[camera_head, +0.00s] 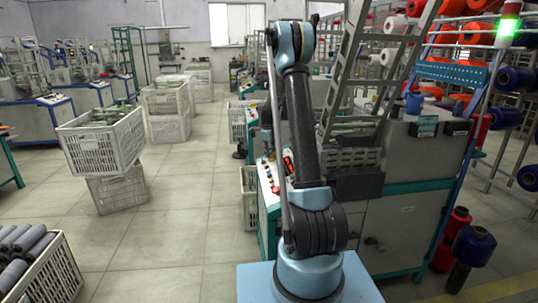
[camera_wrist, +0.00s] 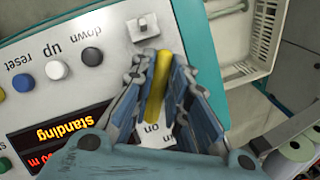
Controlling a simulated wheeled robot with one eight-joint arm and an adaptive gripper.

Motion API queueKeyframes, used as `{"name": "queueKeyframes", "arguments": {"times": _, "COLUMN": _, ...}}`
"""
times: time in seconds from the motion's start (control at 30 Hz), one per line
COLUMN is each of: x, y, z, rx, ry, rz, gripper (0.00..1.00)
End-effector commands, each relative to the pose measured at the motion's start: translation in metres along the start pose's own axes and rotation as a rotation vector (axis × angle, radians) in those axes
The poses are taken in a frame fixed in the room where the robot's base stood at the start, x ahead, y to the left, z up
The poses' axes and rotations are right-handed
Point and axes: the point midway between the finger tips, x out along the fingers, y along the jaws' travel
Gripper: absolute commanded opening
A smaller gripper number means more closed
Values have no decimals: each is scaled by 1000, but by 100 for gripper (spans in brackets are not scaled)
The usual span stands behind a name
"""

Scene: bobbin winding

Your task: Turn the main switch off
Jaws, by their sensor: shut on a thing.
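In the wrist view, the main switch (camera_wrist: 157,88) shows as a long yellow handle on the grey control panel (camera_wrist: 88,50). My gripper (camera_wrist: 156,75) has its two fingers on either side of this handle and is shut on it. A label reading "on", upside down in this view, lies beside the handle near the palm. The rest of the switch is partly hidden by the fingers.
The panel carries a white button (camera_wrist: 56,69), a black button (camera_wrist: 92,55), a blue button (camera_wrist: 23,83), a small white switch (camera_wrist: 142,27) and a lit display (camera_wrist: 58,132) reading "standing". A white crate (camera_wrist: 246,35) is beyond the panel's edge. The aisle floor (camera_head: 165,230) is clear.

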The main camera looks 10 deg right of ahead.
Motion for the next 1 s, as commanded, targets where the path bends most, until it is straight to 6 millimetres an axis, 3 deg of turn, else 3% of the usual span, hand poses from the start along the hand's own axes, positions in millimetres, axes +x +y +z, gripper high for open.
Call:
{"name": "queueKeyframes", "arguments": {"times": 0.47, "x": 1, "y": -2, "z": -6, "rx": -143, "ry": -4, "rz": 65, "gripper": 0}}
{"name": "queueKeyframes", "arguments": {"times": 1.0, "x": 2, "y": -8, "z": -5, "rx": -601, "ry": -3, "rz": 247, "gripper": 0}}
